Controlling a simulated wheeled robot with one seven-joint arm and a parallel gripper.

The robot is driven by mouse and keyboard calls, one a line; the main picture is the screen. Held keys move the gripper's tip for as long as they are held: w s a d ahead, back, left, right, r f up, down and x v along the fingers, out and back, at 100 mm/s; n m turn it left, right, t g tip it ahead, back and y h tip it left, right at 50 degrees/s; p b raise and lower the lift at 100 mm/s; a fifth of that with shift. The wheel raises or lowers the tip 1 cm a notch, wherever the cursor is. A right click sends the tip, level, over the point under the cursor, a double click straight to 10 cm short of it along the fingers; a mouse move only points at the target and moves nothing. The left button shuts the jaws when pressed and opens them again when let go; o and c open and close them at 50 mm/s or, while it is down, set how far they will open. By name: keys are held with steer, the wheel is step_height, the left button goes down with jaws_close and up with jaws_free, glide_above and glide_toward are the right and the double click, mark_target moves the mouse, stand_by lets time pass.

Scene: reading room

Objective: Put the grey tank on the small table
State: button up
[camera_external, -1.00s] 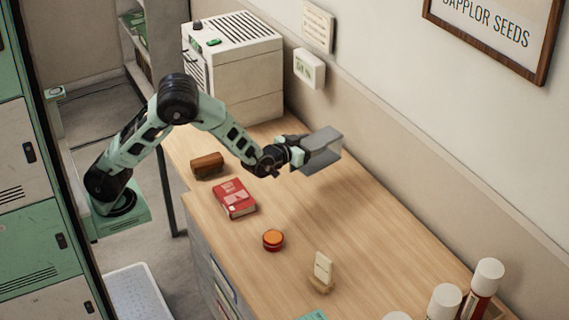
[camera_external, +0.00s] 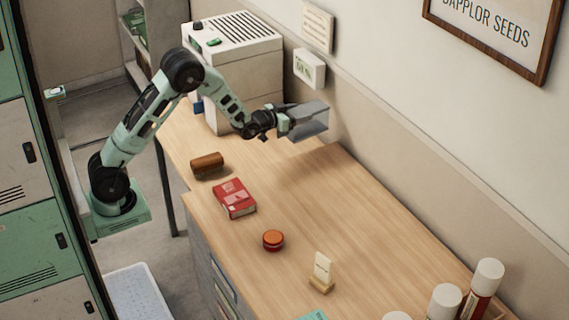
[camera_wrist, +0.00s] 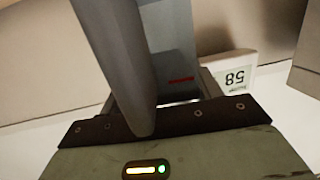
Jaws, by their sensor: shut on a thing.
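The grey tank (camera_external: 307,121) is a boxy grey vessel with a see-through lower part, held above the wooden top near the wall. My gripper (camera_external: 284,124) is shut on it at its left side. In the wrist view the grey tank (camera_wrist: 165,45) fills the upper middle, with one dark finger of my gripper (camera_wrist: 150,110) in front of it. A small red mark shows on the tank. The wooden top (camera_external: 345,210) runs along the wall below; I cannot tell whether it is the small table.
A white vented machine (camera_external: 250,75) stands at the back. A brown roll (camera_external: 207,165), a red book (camera_external: 235,198), an orange-lidded jar (camera_external: 273,240) and a card stand (camera_external: 322,273) are on the top. White-capped tubes (camera_external: 485,285) stand at the front right. The wall is close behind the tank.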

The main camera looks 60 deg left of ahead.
steer(key=s+a+f+m+h, duration=0.1)
steer(key=s+a, duration=0.1)
steer(key=a, duration=0.8)
steer(key=s+a+f+h, duration=0.1)
steer(key=s+a+f, duration=0.1)
steer(key=a, duration=0.8)
step_height(320, 180, down, 10)
steer(key=shift+s+d+r, duration=0.15)
steer(key=shift+r, duration=0.05)
steer(key=shift+f+b, duration=0.2)
steer(key=shift+b, duration=0.15)
steer(key=o, duration=1.1)
steer(key=shift+c, duration=0.2)
steer(key=shift+r, duration=0.15)
